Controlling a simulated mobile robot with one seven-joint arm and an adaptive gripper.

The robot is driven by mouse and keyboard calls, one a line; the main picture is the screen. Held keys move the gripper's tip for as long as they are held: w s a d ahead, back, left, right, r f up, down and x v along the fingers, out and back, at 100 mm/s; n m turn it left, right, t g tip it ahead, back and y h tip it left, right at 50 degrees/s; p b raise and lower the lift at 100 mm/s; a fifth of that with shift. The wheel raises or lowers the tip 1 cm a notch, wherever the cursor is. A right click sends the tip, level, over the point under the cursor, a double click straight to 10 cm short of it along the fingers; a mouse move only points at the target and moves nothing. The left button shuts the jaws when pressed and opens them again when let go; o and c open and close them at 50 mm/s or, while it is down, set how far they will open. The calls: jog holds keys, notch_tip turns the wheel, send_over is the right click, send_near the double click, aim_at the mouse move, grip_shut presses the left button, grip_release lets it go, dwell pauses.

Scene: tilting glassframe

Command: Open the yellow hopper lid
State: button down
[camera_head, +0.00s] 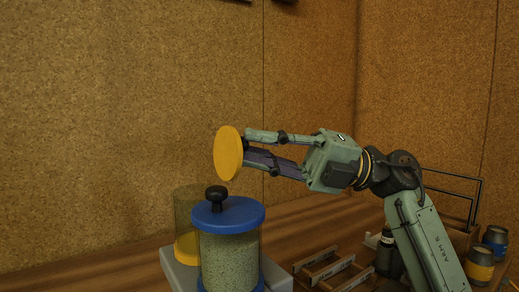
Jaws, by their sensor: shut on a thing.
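The yellow lid (228,153) is a round disc standing nearly on edge in the air. My gripper (248,146) reaches in from the right and is shut at the lid's near-hidden knob side; only a dark bit of the knob shows between the fingertips. The yellow hopper (187,222) is a see-through yellowish cylinder at the lower left with no lid on it. The lid is above and to the right of it, apart from it. The hopper's right side is hidden behind the blue hopper.
The blue hopper (228,258) stands in front, with its blue lid (238,216) and black knob on, below the yellow lid. Both hoppers stand on a grey base (178,272). A wooden rack (328,270), a dark bottle and small jars (480,262) are at the lower right.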

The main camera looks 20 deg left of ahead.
jog(key=c, duration=1.5)
grip_release()
jog(key=v, duration=1.2)
jog(key=shift+s, duration=0.1)
